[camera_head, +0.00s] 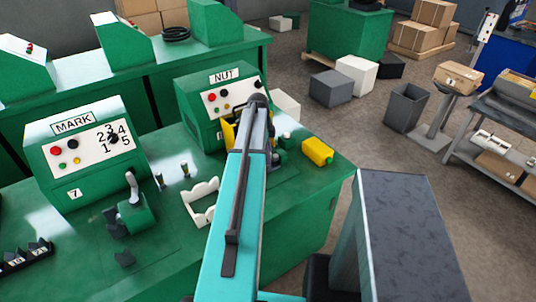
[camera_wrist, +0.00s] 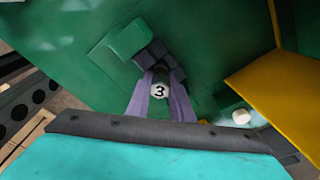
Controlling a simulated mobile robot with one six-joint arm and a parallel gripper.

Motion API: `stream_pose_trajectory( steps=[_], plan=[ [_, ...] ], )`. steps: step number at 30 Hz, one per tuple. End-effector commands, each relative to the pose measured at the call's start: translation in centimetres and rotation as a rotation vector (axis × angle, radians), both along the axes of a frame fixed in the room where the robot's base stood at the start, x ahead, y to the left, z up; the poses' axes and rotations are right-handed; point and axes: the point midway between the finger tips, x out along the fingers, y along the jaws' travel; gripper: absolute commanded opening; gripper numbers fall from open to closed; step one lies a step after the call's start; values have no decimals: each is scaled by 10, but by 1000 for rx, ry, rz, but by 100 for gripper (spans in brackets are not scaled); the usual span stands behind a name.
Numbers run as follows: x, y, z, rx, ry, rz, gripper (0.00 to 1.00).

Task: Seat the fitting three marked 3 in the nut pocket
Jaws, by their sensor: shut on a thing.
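The fitting (camera_wrist: 160,91) with a black 3 on a white face is in the wrist view, between the two purple fingers of my gripper (camera_wrist: 161,84). My gripper is shut on it. Just beyond the fingertips are dark grey blocks (camera_wrist: 152,54) beside a green block (camera_wrist: 128,38), on a green plate; they look like the nut pocket's fixture. I cannot tell whether the fitting touches them or sits inside. In the head view the NUT machine (camera_head: 216,98) stands at the back of the bench, and my arm hides the gripper and fitting.
The MARK machine (camera_head: 85,150) stands left on the green bench (camera_head: 290,235). A white notched rack (camera_head: 201,200) lies left of my arm. A yellow block (camera_head: 317,152) lies right, near the bench edge. A yellow panel (camera_wrist: 275,95) is close on the right in the wrist view.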

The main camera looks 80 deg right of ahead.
Motion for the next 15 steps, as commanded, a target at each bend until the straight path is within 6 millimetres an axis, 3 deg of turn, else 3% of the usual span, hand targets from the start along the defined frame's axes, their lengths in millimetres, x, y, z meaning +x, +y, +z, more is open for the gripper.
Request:
stream_pose_trajectory(
  steps=[13,14,15],
  plan=[
    [0,0,-4,0,0,0,0],
    [0,0,-4,0,0,0,25],
    [0,0,-4,0,0,0,32]
  ],
)
